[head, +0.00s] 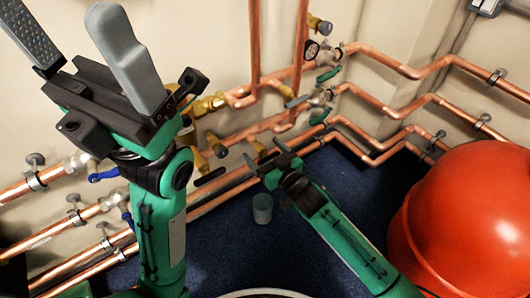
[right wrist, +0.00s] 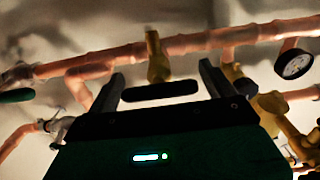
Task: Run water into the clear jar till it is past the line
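The clear jar (head: 262,207) stands upright on the dark blue floor, below and left of my right gripper (head: 264,151). It looks greyish, and I cannot make out its line or any water in it. My right gripper is open in front of the lower pipes. In the right wrist view its fingers (right wrist: 161,72) stand apart, with a dark lever handle (right wrist: 160,91) and a brass valve (right wrist: 156,58) showing between them. I cannot tell whether the fingers touch the handle. My left gripper (head: 62,18) is raised at the upper left, open and empty.
Copper pipes (head: 385,110) run along the walls with several valves. Blue-handled valves (head: 103,176) are at the left. A large red tank (head: 470,215) fills the right. Floor around the jar is clear.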

